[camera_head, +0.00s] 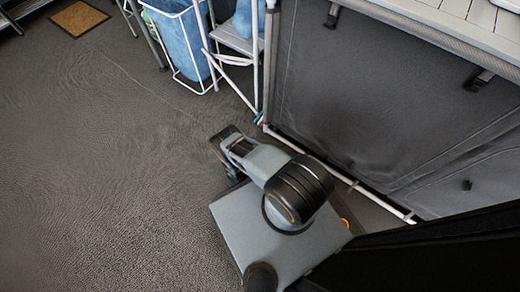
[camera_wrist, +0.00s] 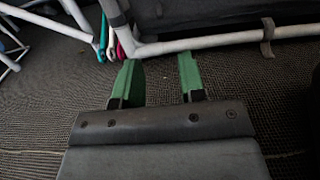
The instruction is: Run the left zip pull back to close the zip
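The dark grey fabric front of a kitchen unit (camera_head: 390,110) fills the right of the head view, with curved seams and a small dark tab (camera_head: 466,185) low on the right. I cannot tell whether that tab is a zip pull, and I cannot make out the left zip pull. The wrist view shows only the lower edge of the fabric (camera_wrist: 200,14). My gripper (camera_wrist: 158,78) is open, its two green fingers apart with only floor between them. It is low over the floor, in front of the unit's lower left corner, touching nothing visible.
A white bottom rail (camera_wrist: 205,41) runs along the unit's foot. Teal and pink pieces (camera_wrist: 121,48) sit by its corner leg. A blue bin in a white frame (camera_head: 182,45) and a folding step (camera_head: 238,38) stand left of the unit. The carpet (camera_head: 90,170) at left is clear.

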